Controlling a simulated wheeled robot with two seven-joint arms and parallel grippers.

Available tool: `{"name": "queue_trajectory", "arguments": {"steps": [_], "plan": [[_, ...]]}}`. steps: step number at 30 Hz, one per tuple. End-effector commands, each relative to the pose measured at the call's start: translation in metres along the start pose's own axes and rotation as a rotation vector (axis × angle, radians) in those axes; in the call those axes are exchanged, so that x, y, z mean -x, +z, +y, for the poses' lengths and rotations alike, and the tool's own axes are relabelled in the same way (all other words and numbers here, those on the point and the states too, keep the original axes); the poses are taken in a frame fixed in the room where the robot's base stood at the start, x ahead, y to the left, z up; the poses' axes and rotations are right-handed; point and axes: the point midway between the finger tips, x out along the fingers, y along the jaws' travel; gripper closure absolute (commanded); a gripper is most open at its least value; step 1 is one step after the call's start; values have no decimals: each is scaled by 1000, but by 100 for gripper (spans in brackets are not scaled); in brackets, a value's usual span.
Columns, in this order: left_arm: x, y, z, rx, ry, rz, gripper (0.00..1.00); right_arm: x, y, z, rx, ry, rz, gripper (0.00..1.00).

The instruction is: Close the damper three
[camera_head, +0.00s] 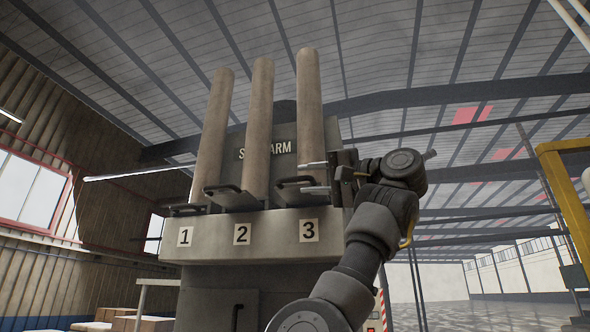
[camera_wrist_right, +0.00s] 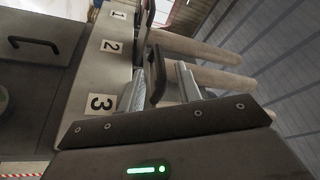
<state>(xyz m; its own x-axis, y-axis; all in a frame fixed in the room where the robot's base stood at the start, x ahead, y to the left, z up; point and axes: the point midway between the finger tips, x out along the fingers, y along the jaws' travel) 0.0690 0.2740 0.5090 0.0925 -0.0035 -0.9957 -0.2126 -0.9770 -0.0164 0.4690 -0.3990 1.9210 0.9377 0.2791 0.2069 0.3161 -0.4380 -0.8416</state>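Damper three is a dark plate with a black bar handle (camera_head: 290,182) above the label 3 (camera_head: 309,230), at the foot of the right pipe (camera_head: 310,100). My right gripper (camera_head: 314,178) reaches it from the right, with its two fingers apart. In the right wrist view the gripper (camera_wrist_right: 166,62) has the black handle (camera_wrist_right: 157,76) between its open fingers. A gap seems to show on both sides of the handle; contact cannot be told. My left gripper is not in view.
Dampers two (camera_head: 235,192) and one (camera_head: 185,209) stand to the left on the same grey machine (camera_head: 265,222), each below a pipe. A yellow frame (camera_head: 568,205) stands at the right. Boxes (camera_head: 142,323) lie at lower left.

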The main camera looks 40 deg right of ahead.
Motion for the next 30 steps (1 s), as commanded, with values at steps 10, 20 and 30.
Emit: {"name": "queue_trajectory", "arguments": {"steps": [10,20,30], "plan": [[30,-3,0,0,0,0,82,-43,-1,-1,0,0,1,66],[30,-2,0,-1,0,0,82,-46,0,0,0,0,1,66],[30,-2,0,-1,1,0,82,-46,0,0,0,1,1,100]]}}
